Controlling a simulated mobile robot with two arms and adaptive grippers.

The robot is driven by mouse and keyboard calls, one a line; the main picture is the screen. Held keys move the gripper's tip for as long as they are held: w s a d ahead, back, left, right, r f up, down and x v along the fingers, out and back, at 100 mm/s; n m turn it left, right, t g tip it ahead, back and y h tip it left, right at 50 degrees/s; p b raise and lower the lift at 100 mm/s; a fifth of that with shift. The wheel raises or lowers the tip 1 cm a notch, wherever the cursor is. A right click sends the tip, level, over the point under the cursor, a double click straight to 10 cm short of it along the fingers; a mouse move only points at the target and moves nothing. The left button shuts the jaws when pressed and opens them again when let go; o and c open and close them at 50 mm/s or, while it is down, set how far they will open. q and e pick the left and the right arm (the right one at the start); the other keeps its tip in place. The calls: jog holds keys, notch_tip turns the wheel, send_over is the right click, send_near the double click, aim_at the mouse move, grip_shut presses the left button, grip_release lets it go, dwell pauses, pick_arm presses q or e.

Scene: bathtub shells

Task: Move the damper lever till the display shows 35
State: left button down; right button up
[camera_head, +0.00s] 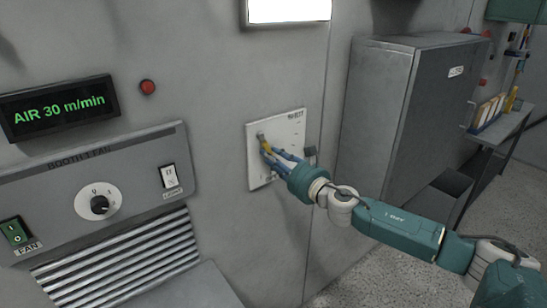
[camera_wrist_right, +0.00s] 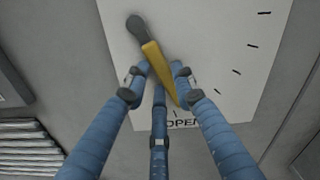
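The damper lever (camera_wrist_right: 159,73) is a yellow handle on a dark grey pivot, mounted on a white wall plate (camera_head: 285,129). In the right wrist view it slants down and right from the pivot at upper left. My right gripper (camera_wrist_right: 161,72) has its blue fingers drawn in around the handle, tips close on both sides; it also shows at the plate in the head view (camera_head: 269,152). The fingers hide part of the handle. The display (camera_head: 59,107) reads "AIR 30 m/min" in green. My left gripper is not in view.
A booth fan panel (camera_head: 74,177) with a dial (camera_head: 98,203) and switches is on the wall at left, above vent slats. A red button (camera_head: 147,87) is right of the display. A grey cabinet (camera_head: 385,110) stands right of the plate, close to my right arm.

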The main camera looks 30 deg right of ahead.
jog(key=o, duration=0.3)
jog(key=shift+s, duration=0.1)
jog(key=s, duration=1.1)
jog(key=shift+s+d, duration=0.4)
jog(key=shift+d, duration=0.05)
